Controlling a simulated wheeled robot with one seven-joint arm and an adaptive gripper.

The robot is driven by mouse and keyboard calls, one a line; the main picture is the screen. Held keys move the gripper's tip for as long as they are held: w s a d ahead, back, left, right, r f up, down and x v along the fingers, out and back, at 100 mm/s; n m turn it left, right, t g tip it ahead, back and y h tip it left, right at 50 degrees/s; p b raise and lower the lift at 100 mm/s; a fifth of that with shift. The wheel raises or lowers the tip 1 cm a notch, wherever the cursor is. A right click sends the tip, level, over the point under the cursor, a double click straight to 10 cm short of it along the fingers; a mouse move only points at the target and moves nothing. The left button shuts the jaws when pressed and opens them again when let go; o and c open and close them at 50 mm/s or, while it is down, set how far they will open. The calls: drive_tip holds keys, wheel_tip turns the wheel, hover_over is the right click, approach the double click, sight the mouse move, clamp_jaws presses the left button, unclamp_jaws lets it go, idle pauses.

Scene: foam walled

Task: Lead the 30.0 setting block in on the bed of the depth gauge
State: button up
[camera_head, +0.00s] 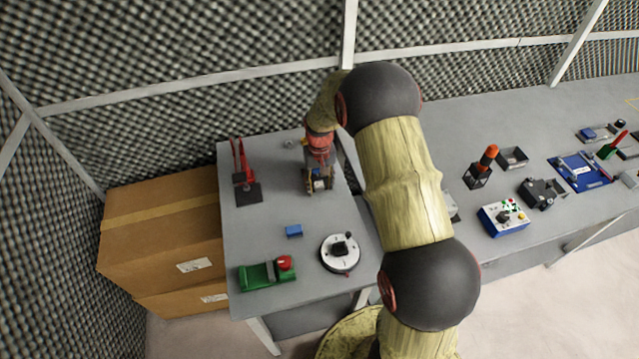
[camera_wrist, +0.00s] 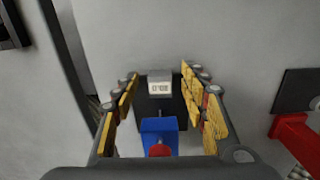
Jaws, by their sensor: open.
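A small pale grey block (camera_wrist: 160,82) shows between the fingertips in the wrist view. Its white face carries digits that look like 30.0 upside down, so I take it for the setting block. It is at the far end of a dark bed (camera_wrist: 147,108). A blue part with a red round knob (camera_wrist: 158,150) sits at the near end, with a thin dark rod toward the block; I take this for the depth gauge. My gripper (camera_wrist: 160,74) is open, its yellow-padded fingers apart on both sides. In the head view my gripper (camera_head: 319,186) points down and hides most of the gauge.
A red lever clamp (camera_head: 243,168) stands to the left. In front are a blue block (camera_head: 294,231), a round white dial fixture (camera_head: 341,252) and a green fixture with a red knob (camera_head: 267,273). Bare grey tabletop lies between them. A foam wall is behind.

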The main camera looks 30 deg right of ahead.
drive_tip(key=shift+c, duration=1.2)
clamp_jaws()
